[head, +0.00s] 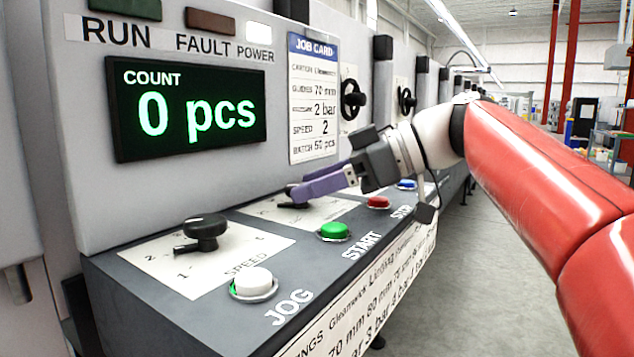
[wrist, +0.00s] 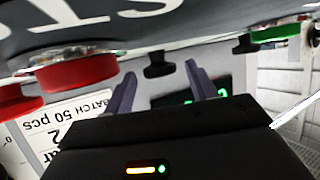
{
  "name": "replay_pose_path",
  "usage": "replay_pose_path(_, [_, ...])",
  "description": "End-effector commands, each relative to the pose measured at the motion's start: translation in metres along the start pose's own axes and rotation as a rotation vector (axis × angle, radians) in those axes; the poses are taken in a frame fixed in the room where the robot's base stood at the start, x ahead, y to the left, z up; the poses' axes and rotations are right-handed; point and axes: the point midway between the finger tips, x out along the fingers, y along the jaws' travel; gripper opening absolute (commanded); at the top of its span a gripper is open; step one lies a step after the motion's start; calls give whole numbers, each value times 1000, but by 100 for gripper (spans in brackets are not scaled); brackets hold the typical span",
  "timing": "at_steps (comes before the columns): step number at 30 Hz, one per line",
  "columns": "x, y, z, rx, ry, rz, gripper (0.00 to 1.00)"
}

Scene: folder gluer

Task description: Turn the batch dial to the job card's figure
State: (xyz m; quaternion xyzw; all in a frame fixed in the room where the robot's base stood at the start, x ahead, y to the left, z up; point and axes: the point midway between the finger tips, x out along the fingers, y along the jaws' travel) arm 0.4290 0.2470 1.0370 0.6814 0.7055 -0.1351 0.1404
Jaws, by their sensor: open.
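The job card (head: 313,98) on the machine's front reads batch 50 pcs; its lower part also shows in the wrist view (wrist: 95,107). The batch dial (head: 291,206) is a black knob on a white scale plate, partly hidden by my gripper (head: 303,190) in the head view. In the wrist view a black knob (wrist: 158,66), apparently this dial, stands between and beyond the open purple fingers (wrist: 158,78). Nothing is held. I cannot tell whether a finger touches the dial. Its pointer setting is hidden. The count display (head: 188,107) reads 0 pcs.
The speed dial (head: 205,232) and white JOG button (head: 254,283) are at the panel's near end. The green START button (head: 333,231), red STOP button (head: 378,202) and a blue button (head: 407,184) line the panel's front edge. Open floor lies to the right.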

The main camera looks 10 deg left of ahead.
Motion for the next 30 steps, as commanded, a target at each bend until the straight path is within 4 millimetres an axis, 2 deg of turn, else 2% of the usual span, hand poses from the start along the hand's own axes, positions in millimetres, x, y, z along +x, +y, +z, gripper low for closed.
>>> replay_pose_path(7, [2, 0, 0, 0, 0, -1, 57])
replay_pose_path(17, [1, 0, 0, 0, -1, 0, 15])
replay_pose_path(23, [2, -1, 1, 6, -1, 15, 15])
replay_pose_path(30, [3, -4, 4, 44, 0, 115, 15])
